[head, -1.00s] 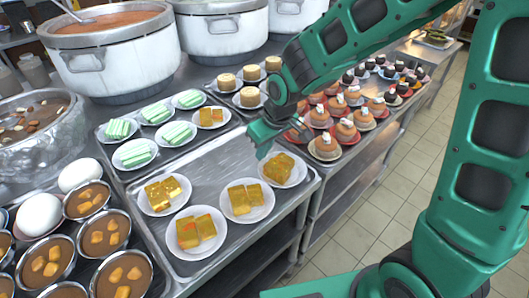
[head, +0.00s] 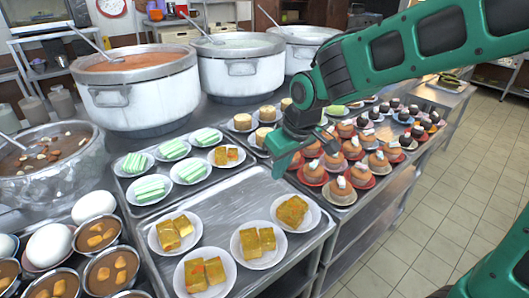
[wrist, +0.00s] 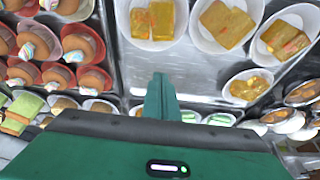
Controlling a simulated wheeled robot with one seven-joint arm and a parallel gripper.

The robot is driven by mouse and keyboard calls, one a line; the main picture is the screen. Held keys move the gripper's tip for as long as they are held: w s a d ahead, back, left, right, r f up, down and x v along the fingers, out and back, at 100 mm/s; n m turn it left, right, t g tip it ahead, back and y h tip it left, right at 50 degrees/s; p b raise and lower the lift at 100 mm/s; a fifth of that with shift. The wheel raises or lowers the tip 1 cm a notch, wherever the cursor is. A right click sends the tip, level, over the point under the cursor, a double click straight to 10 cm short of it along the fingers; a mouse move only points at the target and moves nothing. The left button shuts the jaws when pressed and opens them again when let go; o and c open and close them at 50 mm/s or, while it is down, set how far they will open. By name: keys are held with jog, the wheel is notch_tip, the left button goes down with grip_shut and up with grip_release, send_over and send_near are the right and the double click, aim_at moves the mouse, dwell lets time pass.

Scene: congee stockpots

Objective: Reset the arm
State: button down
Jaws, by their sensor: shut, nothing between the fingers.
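My green gripper (head: 283,160) hangs over the counter in the head view, above the back right of a metal tray of yellow cake plates. Its fingers are together with nothing between them. My green arm reaches in from the upper right of the head view. The gripper appears above the food, apart from the plates.
Plates of yellow cake (head: 258,244) sit in the tray's front. Green-striped slices (head: 150,189) are behind left, cupcakes (head: 341,190) on the right. Large stockpots (head: 138,88) stand at the back, and brown soup bowls (head: 97,235) at front left. Tiled floor (head: 440,200) is open at right.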

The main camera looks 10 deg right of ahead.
jog(key=s+d+m+g+h, duration=0.1)
jog(key=s+d+m, duration=0.3)
jog(key=d, duration=0.6)
jog(key=s+d+m+h, duration=0.15)
jog(key=s+d, duration=0.35)
jog(key=d, duration=0.6)
jog(key=s+d+m+g, duration=0.1)
jog(key=s+d+m, duration=0.2)
jog(key=s, duration=0.5)
jog(key=s+d+m+g, duration=0.1)
jog(key=s+d+m, duration=0.3)
jog(key=s, duration=0.4)
jog(key=shift+s+d+y, duration=0.25)
jog(key=shift+d+y, duration=0.1)
jog(key=shift+d, duration=0.4)
jog(key=shift+f, duration=0.1)
